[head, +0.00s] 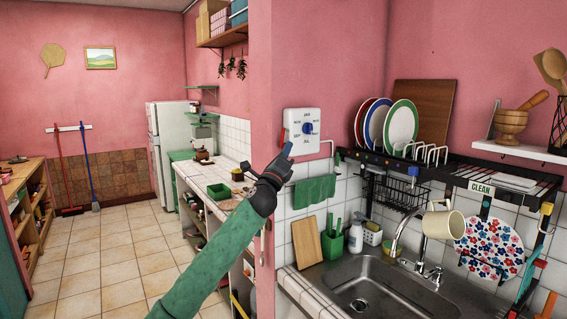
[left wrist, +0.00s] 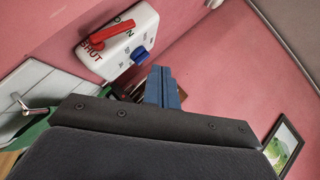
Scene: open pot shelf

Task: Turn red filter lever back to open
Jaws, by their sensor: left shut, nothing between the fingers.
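A white wall box (head: 301,117) with a blue dial (head: 308,128) hangs on the pink wall. The red lever (head: 283,136) shows as a small red piece at the box's left side. In the left wrist view the red lever (left wrist: 112,33) lies slanted across the box's side face, beside the word SHUT and a partly covered second label. The blue dial (left wrist: 139,54) shows there too. My left gripper (head: 289,150) is shut and empty, just below the box; its blue fingers (left wrist: 163,86) are apart from the lever in the wrist view. My right gripper is not in view.
A green towel (head: 314,190) hangs below the box. A dish rack with plates (head: 402,124) and a sink (head: 375,290) are to the right. A tiled counter (head: 205,200) lies beyond the wall corner on the left. Free floor is further left.

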